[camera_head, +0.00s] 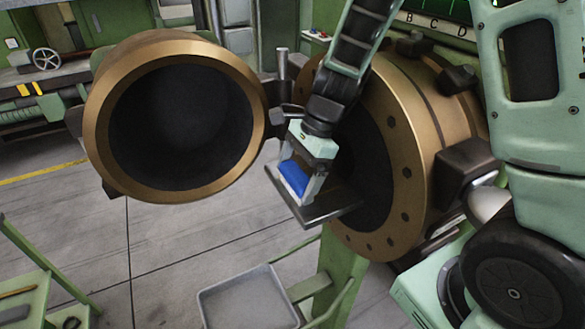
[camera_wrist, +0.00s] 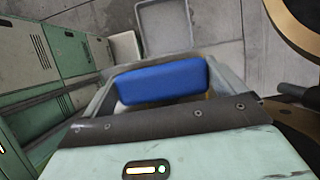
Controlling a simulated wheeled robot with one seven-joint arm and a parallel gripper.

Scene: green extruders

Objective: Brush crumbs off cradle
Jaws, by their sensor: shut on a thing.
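My gripper (camera_head: 301,187) is in front of the bronze-rimmed extruder mouth, pointing down. It is shut on a blue block-shaped brush (camera_head: 293,178), which also shows between the fingers in the wrist view (camera_wrist: 160,83). The cradle (camera_head: 330,208), a dark flat plate, juts out from the lower part of the extruder mouth. The brush is over the cradle's left part; I cannot tell whether it touches the plate. Bristles are not clearly visible. I can make out no crumbs; the gripper and brush hide part of the plate.
The round open door (camera_head: 93,130) of the extruder (camera_head: 440,110) hangs close on the left. A grey tray (camera_head: 248,295) is below the cradle and shows in the wrist view (camera_wrist: 165,18). A green stand (camera_head: 22,285) is at lower left. Floor between is clear.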

